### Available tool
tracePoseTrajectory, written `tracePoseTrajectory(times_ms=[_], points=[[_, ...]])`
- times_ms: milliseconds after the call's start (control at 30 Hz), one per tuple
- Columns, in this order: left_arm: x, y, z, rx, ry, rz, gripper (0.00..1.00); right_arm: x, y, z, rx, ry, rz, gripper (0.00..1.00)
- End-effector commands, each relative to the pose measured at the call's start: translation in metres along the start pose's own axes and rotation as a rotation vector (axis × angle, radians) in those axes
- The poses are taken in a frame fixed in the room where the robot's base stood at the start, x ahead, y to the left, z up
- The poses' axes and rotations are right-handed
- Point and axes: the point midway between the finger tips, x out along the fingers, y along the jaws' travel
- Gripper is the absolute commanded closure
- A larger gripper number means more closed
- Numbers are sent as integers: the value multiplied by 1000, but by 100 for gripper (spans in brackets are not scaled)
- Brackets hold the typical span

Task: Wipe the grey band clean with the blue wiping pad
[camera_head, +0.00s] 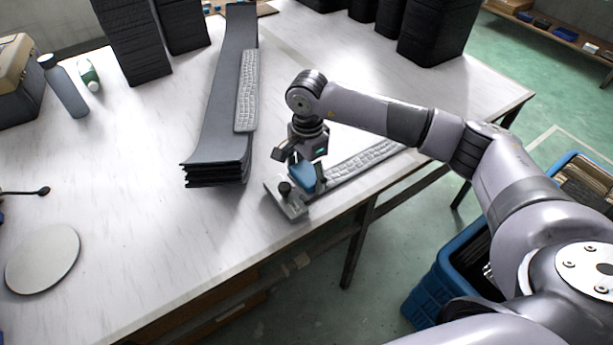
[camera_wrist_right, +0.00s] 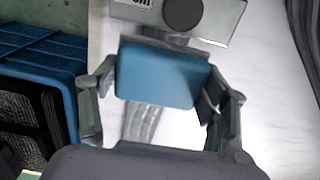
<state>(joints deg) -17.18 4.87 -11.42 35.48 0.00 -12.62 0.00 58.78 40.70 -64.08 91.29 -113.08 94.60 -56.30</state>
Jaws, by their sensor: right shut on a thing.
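The blue wiping pad (camera_head: 305,178) is held by my right gripper (camera_head: 304,162) low over the table, near its front edge. In the wrist view the pad (camera_wrist_right: 157,75) sits between the two fingers of my right gripper (camera_wrist_right: 158,95). A grey streaked strip (camera_wrist_right: 143,122) shows below the pad there, partly hidden; I cannot tell for certain that it is the grey band. In the head view a light grey keyed strip (camera_head: 365,158) runs right from beside the gripper. Whether the pad touches the table is unclear. My left gripper is not in view.
A metal block with a black knob (camera_head: 285,188) stands beside the pad at the table edge. A long stack of dark panels (camera_head: 220,110) lies behind, with another keyed strip (camera_head: 246,90) along it. A blue crate (camera_head: 432,290) stands below right. The left table is mostly free.

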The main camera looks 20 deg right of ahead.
Motion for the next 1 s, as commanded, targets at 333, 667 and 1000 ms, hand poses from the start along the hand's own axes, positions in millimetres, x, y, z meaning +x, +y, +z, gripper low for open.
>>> tracePoseTrajectory(times_ms=[333, 667, 1000], points=[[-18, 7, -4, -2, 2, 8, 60, -35, -2, -2, 10, 0, -2, 57], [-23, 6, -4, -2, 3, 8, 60, -47, -2, -3, 13, -1, -2, 57], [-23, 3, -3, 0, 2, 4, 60, -47, -2, -3, 13, -1, -2, 57]])
